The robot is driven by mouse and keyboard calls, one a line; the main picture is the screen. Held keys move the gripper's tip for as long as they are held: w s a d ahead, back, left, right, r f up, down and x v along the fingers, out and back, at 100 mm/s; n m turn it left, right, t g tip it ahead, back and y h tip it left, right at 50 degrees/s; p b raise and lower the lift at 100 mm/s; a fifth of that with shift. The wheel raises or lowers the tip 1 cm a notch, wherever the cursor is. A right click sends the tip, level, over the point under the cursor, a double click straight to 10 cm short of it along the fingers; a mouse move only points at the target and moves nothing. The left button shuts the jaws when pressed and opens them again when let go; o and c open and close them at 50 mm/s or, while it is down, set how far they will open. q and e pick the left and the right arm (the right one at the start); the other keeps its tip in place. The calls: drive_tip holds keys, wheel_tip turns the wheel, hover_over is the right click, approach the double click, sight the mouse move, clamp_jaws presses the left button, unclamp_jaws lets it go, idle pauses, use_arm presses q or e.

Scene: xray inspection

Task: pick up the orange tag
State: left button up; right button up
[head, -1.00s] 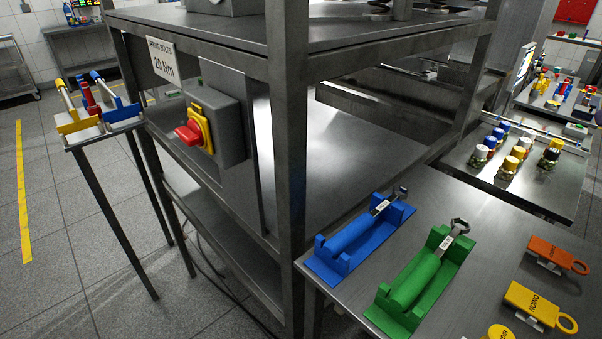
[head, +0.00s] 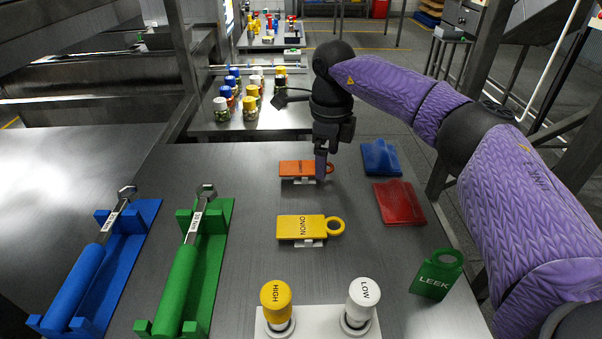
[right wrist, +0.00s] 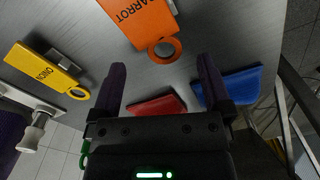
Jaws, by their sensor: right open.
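The orange tag (head: 298,168) lies on a small white holder on the metal table, its ring end to the right. In the right wrist view the orange tag (right wrist: 140,20) reads "CARROT" and its ring lies beyond and between my fingertips. My right gripper (head: 322,165) is above the table at the ring end of the tag, pointing down. In the right wrist view my right gripper (right wrist: 160,80) is open, with nothing between its fingers. My left gripper is not in view.
A yellow ONION tag (head: 302,227) sits nearer on its own holder. Red (head: 399,203) and blue (head: 380,157) pieces lie to the right. A green LEEK tag (head: 436,275), yellow HIGH knob (head: 276,300) and white LOW knob (head: 363,298) are nearer. Two wrench cradles stand left.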

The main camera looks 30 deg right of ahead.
drive_tip(key=shift+f, duration=0.7)
drive_tip(key=shift+f, duration=0.25)
clamp_jaws()
